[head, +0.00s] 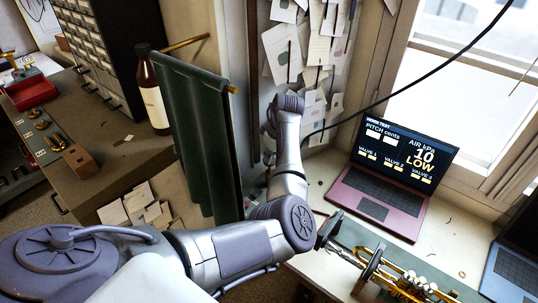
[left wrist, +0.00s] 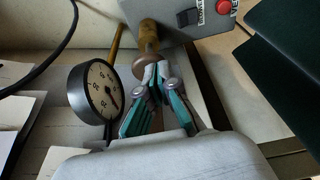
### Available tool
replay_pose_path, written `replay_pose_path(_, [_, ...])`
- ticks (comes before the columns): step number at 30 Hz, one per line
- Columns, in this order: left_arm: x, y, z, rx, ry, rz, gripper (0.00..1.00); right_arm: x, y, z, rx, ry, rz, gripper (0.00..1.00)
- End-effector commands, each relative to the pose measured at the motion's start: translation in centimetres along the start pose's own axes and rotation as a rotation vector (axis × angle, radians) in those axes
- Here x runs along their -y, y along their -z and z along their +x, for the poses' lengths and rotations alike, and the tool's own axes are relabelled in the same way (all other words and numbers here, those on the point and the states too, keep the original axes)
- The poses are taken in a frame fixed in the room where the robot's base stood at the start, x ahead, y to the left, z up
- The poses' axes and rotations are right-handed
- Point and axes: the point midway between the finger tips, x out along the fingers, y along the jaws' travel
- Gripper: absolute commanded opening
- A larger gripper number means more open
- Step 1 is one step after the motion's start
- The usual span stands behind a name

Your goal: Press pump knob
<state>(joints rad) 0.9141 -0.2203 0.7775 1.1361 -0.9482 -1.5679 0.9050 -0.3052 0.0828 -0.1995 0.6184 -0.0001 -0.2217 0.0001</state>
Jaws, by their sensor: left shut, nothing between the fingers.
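The brown round pump knob (left wrist: 143,68) sits on the end of a brass shaft that comes out of a grey box (left wrist: 185,20). My left gripper (left wrist: 157,72) is shut and empty, with its teal-sided fingertips right at the knob's edge. I cannot tell whether they touch it. In the head view my left arm reaches to the back wall, and its fingers and the knob cannot be made out there. My right gripper is not in view.
A round dial gauge (left wrist: 96,97) stands left of the fingers. A red button (left wrist: 224,7) is on the box. The laptop (head: 385,182) reads air 10 kPa, LOW. A trumpet (head: 385,268) lies on the bench. A green cloth (head: 197,125) hangs left of my forearm.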

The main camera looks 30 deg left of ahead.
Motion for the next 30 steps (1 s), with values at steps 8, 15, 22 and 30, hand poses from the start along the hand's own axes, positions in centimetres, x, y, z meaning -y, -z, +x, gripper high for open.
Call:
replay_pose_path(8, [0.0,-0.2,0.6,-0.001,0.001,0.0,0.0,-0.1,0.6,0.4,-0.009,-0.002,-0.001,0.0])
replay_pose_path(15, [0.0,-1.1,3.7,0.0,0.002,0.002,0.0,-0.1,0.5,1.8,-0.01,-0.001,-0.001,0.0])
replay_pose_path(22, [0.1,-1.2,3.7,0.003,0.005,0.002,0.0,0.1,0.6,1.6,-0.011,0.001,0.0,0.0])
replay_pose_path(30, [0.3,-0.4,2.6,0.003,0.006,0.002,0.0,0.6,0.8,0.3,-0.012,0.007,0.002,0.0])
